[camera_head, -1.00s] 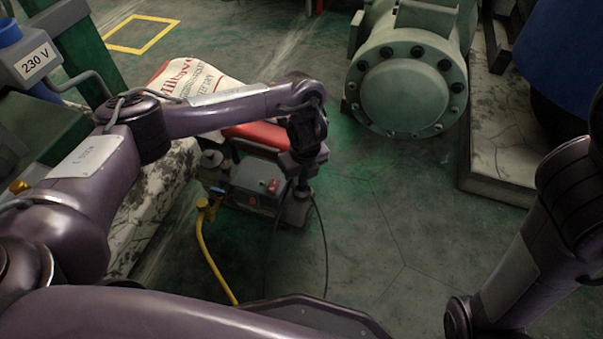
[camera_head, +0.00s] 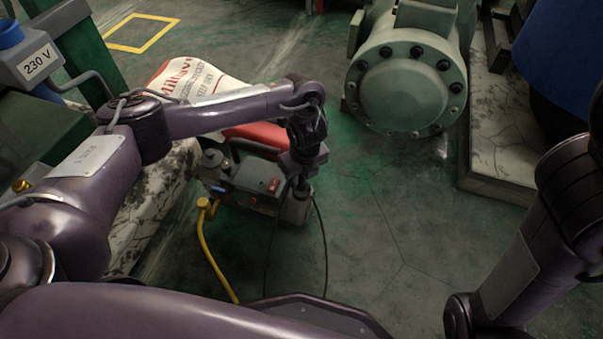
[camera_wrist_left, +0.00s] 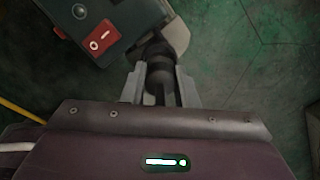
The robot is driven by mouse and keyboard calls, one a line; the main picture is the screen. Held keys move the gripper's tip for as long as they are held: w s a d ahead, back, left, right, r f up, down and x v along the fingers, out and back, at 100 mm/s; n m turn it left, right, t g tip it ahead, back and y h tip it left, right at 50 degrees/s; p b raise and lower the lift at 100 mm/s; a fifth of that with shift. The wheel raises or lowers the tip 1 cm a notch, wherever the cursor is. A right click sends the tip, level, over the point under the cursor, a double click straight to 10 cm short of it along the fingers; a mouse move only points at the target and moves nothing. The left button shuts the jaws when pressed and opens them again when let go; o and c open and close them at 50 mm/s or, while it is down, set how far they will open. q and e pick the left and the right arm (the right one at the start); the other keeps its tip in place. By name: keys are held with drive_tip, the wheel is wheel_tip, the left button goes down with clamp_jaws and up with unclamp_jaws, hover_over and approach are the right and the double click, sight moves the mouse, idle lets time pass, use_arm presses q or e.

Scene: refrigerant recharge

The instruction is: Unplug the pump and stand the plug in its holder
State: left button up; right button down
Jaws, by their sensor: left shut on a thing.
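The pump (camera_head: 257,137) stands on the floor, with a red top and a grey panel with a red rocker switch (camera_head: 272,184). The switch also shows close up in the left wrist view (camera_wrist_left: 100,36). My left gripper (camera_head: 297,183) is at the pump's right end, pointing down. In the left wrist view its fingers (camera_wrist_left: 161,88) are shut on a dark rounded plug (camera_wrist_left: 158,70), right beside the pump's corner. I cannot tell whether the plug is still seated in the pump. I cannot make out the plug's holder. My right gripper is out of view.
A yellow hose (camera_head: 206,247) and dark cables (camera_head: 325,245) run from the pump across the floor. A white sack (camera_head: 190,78) lies behind it. A green flanged tank (camera_head: 408,90) stands at the back right. A 230 V box (camera_head: 38,62) is at the left. Floor right of the pump is clear.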

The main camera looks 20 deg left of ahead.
use_arm(q)
drive_tip(key=shift+f+b, duration=0.6)
drive_tip(key=shift+f, duration=0.85)
drive_tip(key=o, duration=1)
drive_tip(key=shift+c, duration=0.2)
